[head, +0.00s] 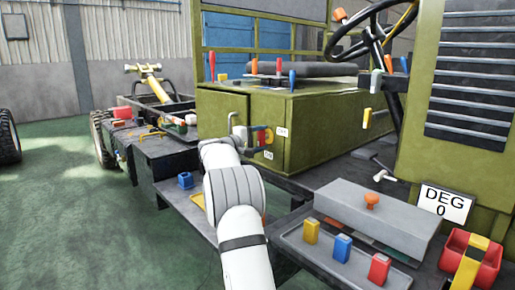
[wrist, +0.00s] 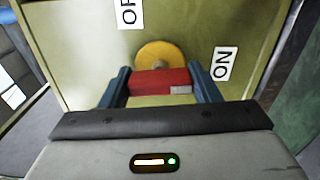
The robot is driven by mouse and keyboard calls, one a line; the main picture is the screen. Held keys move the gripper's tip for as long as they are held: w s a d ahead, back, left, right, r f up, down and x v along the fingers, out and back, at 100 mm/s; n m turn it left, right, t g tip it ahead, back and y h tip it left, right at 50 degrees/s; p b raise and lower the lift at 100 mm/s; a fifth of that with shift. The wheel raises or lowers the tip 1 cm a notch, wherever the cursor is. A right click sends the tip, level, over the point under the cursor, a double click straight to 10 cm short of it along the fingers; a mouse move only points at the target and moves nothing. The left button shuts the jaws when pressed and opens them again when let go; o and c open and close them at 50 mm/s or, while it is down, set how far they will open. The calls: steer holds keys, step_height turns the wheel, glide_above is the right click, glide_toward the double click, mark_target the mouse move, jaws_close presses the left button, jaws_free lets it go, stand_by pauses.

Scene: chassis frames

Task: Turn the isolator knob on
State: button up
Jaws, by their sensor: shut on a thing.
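The isolator knob, a red bar (wrist: 158,82) on a round yellow disc (wrist: 155,52), is mounted on an olive panel (wrist: 85,50). My gripper (wrist: 160,85) is shut on the red bar, with one blue finger at each end. A pale grey mark on the bar is at its right end in the wrist view. A white ON label (wrist: 223,63) is to the right of the disc, and an OFF label (wrist: 128,12), partly cut off, is above it. In the head view the knob (head: 268,136) shows small beside my gripper (head: 254,138).
The knob's panel is the front of an olive cabinet (head: 315,125). A grey box with an orange knob (head: 372,201) and a tray (head: 330,264) of coloured blocks are at front right. A sign (head: 444,204) reads DEG 0. A cluttered bench (head: 155,148) stands left.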

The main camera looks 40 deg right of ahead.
steer(key=shift+s+d+m+b, duration=0.1)
steer(key=shift+m+b, duration=0.3)
steer(key=shift+m, duration=0.2)
steer(key=o, duration=1)
steer(key=shift+s+a+p, duration=0.15)
steer(key=shift+a+p, duration=0.2)
steer(key=shift+a, duration=1.6)
steer(key=shift+s+a+p, duration=0.1)
steer(key=shift+a+p, duration=0.25)
steer(key=shift+a, duration=1.6)
